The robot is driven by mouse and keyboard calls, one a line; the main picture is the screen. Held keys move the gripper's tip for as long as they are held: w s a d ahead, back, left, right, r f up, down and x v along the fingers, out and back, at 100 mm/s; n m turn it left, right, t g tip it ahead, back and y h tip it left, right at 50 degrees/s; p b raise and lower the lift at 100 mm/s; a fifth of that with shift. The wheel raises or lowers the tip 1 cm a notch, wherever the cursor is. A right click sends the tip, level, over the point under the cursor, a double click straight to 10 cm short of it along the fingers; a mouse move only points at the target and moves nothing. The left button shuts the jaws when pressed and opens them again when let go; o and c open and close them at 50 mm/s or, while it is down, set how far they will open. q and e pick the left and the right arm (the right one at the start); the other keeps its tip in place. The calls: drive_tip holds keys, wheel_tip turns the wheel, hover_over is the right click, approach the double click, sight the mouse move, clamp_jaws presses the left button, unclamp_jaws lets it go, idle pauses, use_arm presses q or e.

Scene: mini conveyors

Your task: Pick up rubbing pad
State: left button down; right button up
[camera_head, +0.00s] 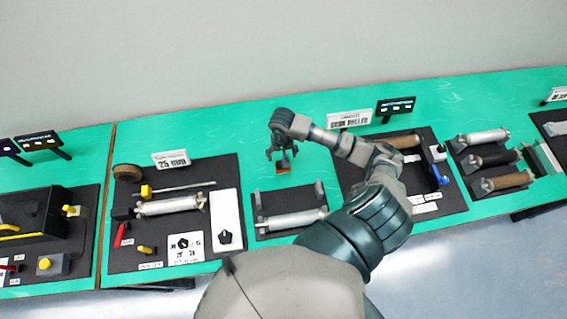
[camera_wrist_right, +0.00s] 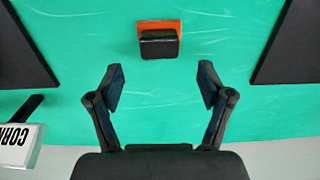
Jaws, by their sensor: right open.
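The rubbing pad (camera_head: 283,167) is a small orange-red block with a dark grip, on the green table behind the middle black mat. In the right wrist view the pad (camera_wrist_right: 160,41) shows its black grip on an orange base, at the top centre. My right gripper (camera_head: 281,153) is above the pad in the head view, fingers pointing down. In the right wrist view my right gripper (camera_wrist_right: 161,87) has its two fingers spread wide, with nothing between the tips. The pad lies beyond the fingertips there, apart from them. My left gripper is not in view.
A black mat with a metal roller (camera_head: 292,220) stands just in front of the pad. A white sign (camera_head: 349,119) and a dark display (camera_head: 396,107) stand to the right. The left mat (camera_head: 130,262) holds a roller and knobs. Green table around the pad is clear.

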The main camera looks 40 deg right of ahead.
drive_tip(key=shift+a+f, duration=0.1)
drive_tip(key=shift+f, duration=0.45)
drive_tip(key=f, duration=0.1)
drive_tip(key=f+p, duration=0.1)
drive_tip(key=f, duration=0.2)
drive_tip(key=shift+s+a+f, duration=0.15)
drive_tip(key=shift+s+a, duration=0.15)
drive_tip(key=shift+s, duration=0.05)
drive_tip(key=shift+d+f, duration=0.1)
drive_tip(key=shift+f, duration=0.15)
drive_tip(key=shift+d, duration=0.3)
drive_tip(key=c, duration=1.3)
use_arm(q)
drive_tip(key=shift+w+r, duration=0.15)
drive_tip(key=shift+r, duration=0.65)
use_arm(e)
drive_tip(key=shift+o, duration=0.2)
drive_tip(key=shift+a, duration=0.15)
